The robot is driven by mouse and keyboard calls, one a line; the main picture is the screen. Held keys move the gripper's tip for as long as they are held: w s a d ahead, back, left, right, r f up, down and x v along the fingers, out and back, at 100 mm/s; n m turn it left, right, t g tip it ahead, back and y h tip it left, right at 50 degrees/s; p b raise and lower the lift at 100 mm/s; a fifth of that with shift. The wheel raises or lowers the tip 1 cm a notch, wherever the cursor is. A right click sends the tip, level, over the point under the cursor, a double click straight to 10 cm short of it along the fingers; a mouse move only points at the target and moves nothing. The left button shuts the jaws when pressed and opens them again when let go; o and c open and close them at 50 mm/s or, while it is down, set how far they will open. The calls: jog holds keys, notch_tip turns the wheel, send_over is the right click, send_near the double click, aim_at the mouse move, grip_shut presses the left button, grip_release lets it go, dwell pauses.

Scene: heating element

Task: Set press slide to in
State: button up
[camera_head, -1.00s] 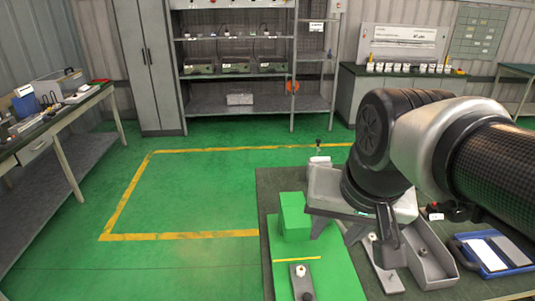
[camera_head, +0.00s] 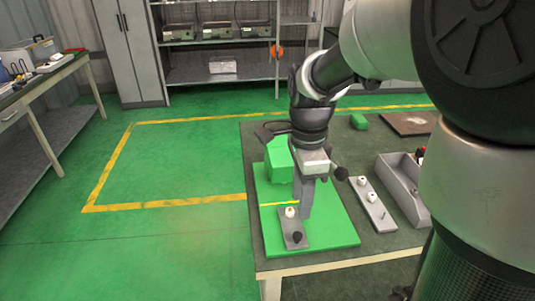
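A green press-like fixture has a flat base plate (camera_head: 335,240) on the table, with a green block (camera_head: 280,160) on its far left part. A small grey plate (camera_head: 294,234), which looks like the press slide, lies at the near left of the base. It carries a white knob and a black knob. A yellow line (camera_head: 275,204) crosses the base just behind it. My gripper (camera_head: 306,210) points down over the base, just right of the grey plate and in front of the block. Its fingers overlap in this view, so their opening and any contact with the plate are unclear.
A grey strip with white knobs (camera_head: 372,205) and a grey open tray (camera_head: 404,184) lie to the right on the table. The floor left of the table is clear.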

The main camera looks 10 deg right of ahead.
aim_at(297, 234)
notch_tip(297, 234, down, 11)
jog(key=shift+f+b, duration=0.1)
jog(key=shift+b, duration=0.95)
grip_shut()
